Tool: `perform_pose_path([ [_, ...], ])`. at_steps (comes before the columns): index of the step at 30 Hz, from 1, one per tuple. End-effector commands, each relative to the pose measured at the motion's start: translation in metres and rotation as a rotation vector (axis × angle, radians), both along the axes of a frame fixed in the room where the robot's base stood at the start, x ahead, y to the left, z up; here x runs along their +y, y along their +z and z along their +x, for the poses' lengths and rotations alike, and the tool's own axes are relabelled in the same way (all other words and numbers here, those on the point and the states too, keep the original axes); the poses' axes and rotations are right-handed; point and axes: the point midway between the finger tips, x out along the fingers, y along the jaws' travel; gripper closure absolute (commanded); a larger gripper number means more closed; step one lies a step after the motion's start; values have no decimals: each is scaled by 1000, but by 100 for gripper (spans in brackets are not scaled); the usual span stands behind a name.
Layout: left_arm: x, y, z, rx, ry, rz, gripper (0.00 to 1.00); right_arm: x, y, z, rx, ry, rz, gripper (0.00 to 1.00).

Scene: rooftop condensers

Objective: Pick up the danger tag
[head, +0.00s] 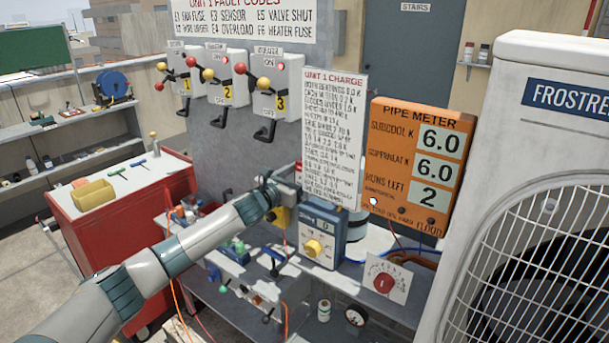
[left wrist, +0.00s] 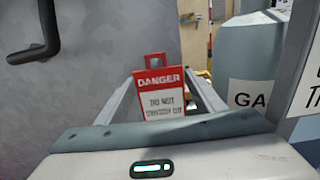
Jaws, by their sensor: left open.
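The danger tag (left wrist: 160,97) shows in the left wrist view. It is a small upright plate with a red top reading DANGER, a white lower part and a red loop with a hole on top. My left gripper (left wrist: 162,80) is open, with one finger on each side of the tag. I cannot tell whether either finger touches it. The tag's lower edge is close to the top of my gripper body. In the head view my left gripper (head: 286,174) is beside the charge sheet, and the tag is mostly hidden there. My right gripper is not in view.
The charge sheet (head: 333,135) and orange pipe meter (head: 418,160) stand just right of my gripper. Switches with black handles (head: 277,85) are on the grey panel above. A blue box with a yellow knob (head: 320,236) sits below. A grey cylinder (left wrist: 252,65) stands behind the tag.

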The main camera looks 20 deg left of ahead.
Motion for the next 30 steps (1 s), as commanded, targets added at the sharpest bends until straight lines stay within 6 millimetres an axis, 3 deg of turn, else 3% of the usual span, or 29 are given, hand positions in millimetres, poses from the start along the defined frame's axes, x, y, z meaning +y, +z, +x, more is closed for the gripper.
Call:
perform_pose_path([
  [15,-1,0,1,0,0,0,38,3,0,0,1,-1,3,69],
  [19,-1,0,1,0,0,0,69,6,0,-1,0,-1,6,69],
  [21,-1,0,1,-1,0,0,72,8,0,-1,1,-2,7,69],
  [30,0,1,1,-1,0,0,72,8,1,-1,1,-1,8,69],
])
